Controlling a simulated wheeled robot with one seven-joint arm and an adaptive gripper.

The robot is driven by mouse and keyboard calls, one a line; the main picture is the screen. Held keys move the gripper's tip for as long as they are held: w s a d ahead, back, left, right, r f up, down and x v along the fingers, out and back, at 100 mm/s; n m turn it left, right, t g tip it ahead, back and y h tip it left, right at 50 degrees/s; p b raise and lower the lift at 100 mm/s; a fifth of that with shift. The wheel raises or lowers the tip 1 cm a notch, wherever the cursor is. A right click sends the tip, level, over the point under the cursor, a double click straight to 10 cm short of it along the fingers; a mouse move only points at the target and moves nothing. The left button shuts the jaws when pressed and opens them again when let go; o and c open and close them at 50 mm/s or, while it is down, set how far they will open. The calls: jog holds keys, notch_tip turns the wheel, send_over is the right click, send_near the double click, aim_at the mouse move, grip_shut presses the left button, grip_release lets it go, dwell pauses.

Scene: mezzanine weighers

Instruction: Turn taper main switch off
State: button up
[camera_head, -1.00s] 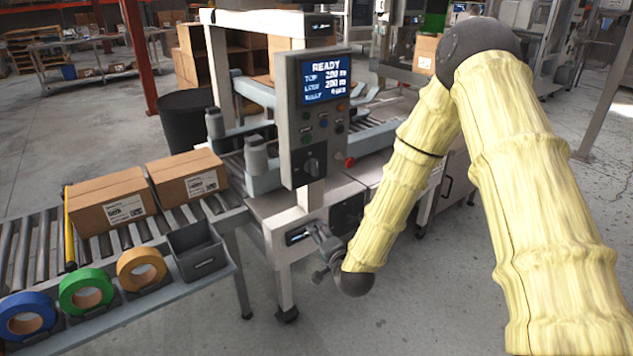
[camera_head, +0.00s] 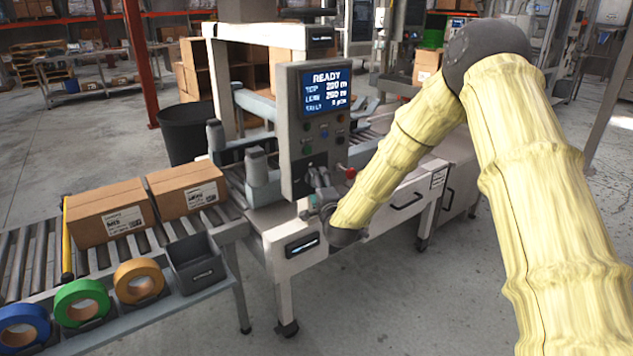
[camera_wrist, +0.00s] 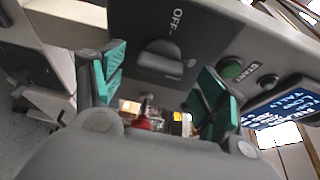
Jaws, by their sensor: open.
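The taper's control panel (camera_head: 290,132) carries a lit screen (camera_head: 325,88) reading READY. In the wrist view the dark rotary main switch (camera_wrist: 160,62) sits on a black plate with the word OFF (camera_wrist: 177,20) above it. A small white mark lies to the right of the knob, not at OFF. My gripper (camera_wrist: 160,92) is open, its green-padded fingers apart on either side of the knob, with nothing between them. Contact with the knob cannot be told. In the head view my gripper (camera_head: 316,200) is at the panel's lower part and largely hides the switch.
A green START button (camera_wrist: 232,68) and another button (camera_wrist: 268,82) lie close to the right finger. A red button (camera_head: 350,172) sticks out at the panel's lower right. Two cartons (camera_head: 110,212) (camera_head: 188,187) rest on the roller conveyor at left.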

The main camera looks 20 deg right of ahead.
jog(key=shift+w, duration=1.25)
jog(key=c, duration=1)
jog(key=shift+f, duration=0.1)
jog(key=shift+d+f+n+t+y+b, duration=0.1)
jog(key=shift+n+t+y+b, duration=0.4)
jog(key=shift+n+y+b, duration=2.25)
jog(key=shift+d+f+n+t+y+b, duration=0.1)
jog(key=shift+n+t+b, duration=0.8)
jog(key=shift+n, duration=3.8)
jog(key=shift+d+f+n+t+y+b, duration=0.1)
jog(key=shift+n+y+b, duration=1.35)
jog(key=shift+n+b, duration=1.6)
jog(key=shift+n+p, duration=0.65)
jog(key=shift+n, duration=0.25)
